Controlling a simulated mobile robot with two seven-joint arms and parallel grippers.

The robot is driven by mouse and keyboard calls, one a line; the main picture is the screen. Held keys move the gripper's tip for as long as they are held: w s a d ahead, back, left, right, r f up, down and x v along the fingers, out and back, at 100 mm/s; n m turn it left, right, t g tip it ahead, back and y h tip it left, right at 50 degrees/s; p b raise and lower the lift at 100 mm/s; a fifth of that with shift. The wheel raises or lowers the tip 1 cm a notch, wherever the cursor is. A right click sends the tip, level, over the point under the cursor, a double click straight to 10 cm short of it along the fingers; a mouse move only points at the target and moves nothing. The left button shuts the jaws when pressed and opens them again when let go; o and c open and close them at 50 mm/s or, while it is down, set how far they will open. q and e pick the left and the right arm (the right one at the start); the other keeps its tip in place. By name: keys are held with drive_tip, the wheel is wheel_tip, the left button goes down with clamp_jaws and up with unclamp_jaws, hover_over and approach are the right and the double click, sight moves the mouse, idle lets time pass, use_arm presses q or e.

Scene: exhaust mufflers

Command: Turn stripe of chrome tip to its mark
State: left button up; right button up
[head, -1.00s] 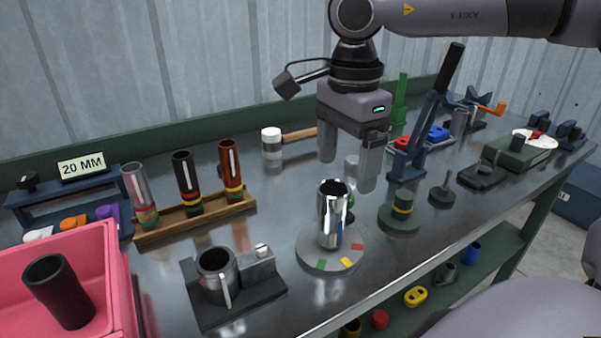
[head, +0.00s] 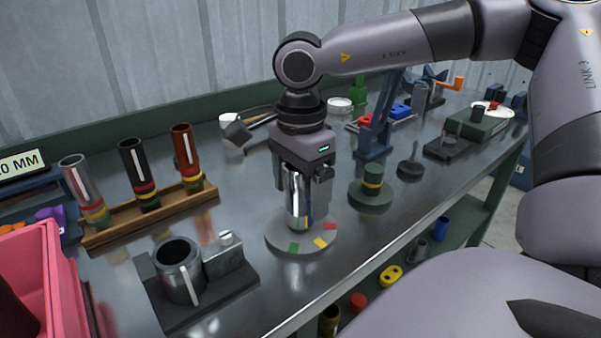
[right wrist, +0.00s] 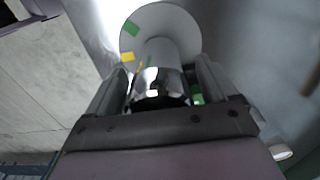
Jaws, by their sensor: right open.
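The chrome tip (head: 297,205) is a shiny upright cylinder on a round grey disc (head: 281,240). The disc bears a green mark (head: 294,247), a yellow mark (head: 321,242) and a red mark (head: 330,227). My right gripper (head: 300,190) is over the tip from above, its open fingers on either side of it. In the right wrist view the tip (right wrist: 160,80) stands between the fingers, apparently not clamped. A small yellow patch (right wrist: 140,63) shows low on the tip; I cannot tell whether it is the stripe or a reflection. My left gripper is out of view.
A wooden rack (head: 165,207) with three banded tubes stands at left. A dark fixture with a metal cup (head: 180,270) is at front left, beside a pink bin (head: 60,290). A green round stand (head: 371,190) is close to the right of the disc.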

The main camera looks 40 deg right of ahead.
drive_tip(key=c, duration=1.2)
drive_tip(key=n, duration=0.4)
drive_tip(key=shift+n, duration=0.4)
drive_tip(key=n, duration=0.5)
